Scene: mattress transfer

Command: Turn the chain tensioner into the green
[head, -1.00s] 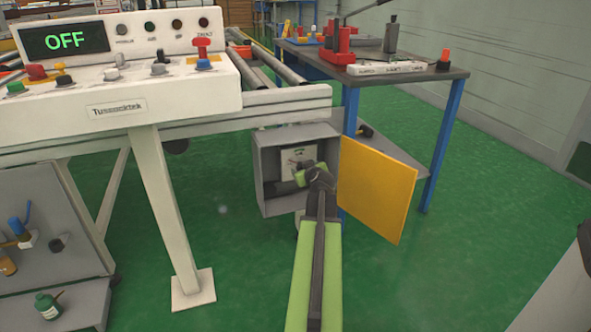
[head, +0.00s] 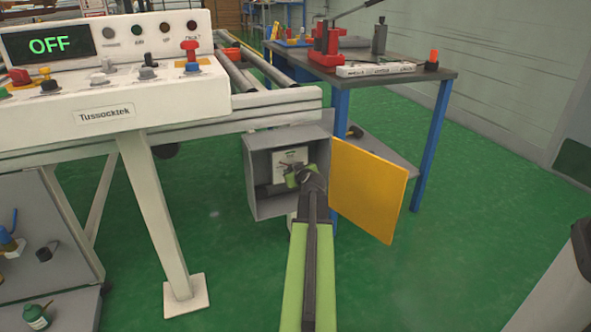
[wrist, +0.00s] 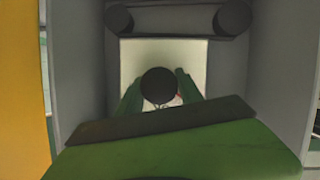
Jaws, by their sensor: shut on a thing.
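The grey box (head: 262,198) under the machine's roller end stands open, with a white gauge plate (head: 289,158) on its back wall. In the wrist view the plate (wrist: 128,65) is partly hidden behind a dark round knob (wrist: 158,86), which looks like the chain tensioner. My gripper (wrist: 158,92) has its green fingers on either side of this knob, shut on it. In the head view my gripper (head: 298,176) reaches into the box. The pointer and green zone on the plate are too small or covered to read.
The yellow door (head: 367,190) of the box is swung open to the right, close beside my arm. A dark roller or belt (wrist: 180,20) runs above the plate. A blue-legged workbench (head: 440,110) stands behind the door. The control panel reads OFF (head: 49,45). Green floor is clear at right.

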